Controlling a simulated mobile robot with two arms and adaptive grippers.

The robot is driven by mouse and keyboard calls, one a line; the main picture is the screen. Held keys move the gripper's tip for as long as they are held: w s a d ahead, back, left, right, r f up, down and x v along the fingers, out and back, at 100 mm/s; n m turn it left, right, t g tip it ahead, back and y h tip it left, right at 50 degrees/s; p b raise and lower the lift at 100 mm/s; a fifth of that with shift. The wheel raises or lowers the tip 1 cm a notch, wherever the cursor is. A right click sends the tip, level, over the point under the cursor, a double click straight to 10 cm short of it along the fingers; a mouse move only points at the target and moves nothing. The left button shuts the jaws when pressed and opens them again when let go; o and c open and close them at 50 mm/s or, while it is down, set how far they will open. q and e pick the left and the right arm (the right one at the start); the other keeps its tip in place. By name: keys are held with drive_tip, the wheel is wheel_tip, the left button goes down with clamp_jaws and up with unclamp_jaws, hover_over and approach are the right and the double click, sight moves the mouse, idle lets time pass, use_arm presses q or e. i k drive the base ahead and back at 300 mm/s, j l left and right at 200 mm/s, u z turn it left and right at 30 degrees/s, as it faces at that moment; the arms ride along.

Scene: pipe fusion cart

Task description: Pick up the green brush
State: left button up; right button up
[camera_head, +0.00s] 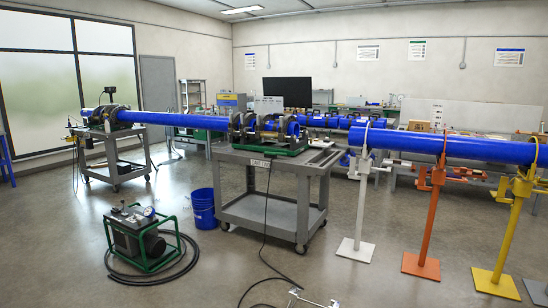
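I cannot make out a green brush in the head view. The nearest grey cart (249,209) carries a fusion machine with a green base (262,146) and dark clamps, and small items on its top are too small to tell apart. Neither of my grippers can be made out. A small thin metallic shape (312,301) shows at the bottom edge, cut off, and I cannot tell what it is.
A long blue pipe (470,149) rests on white (360,200), orange (428,215) and yellow (507,235) stands. A blue bucket (203,209) and a green-framed pump (142,238) with black hoses stand on the floor. Another cart (118,172) is at left. Open floor lies in front.

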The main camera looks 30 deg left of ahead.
sight(266, 154)
drive_tip(key=u, duration=1.4)
drive_tip(key=i+z, duration=0.25)
drive_tip(key=i, duration=4.2)
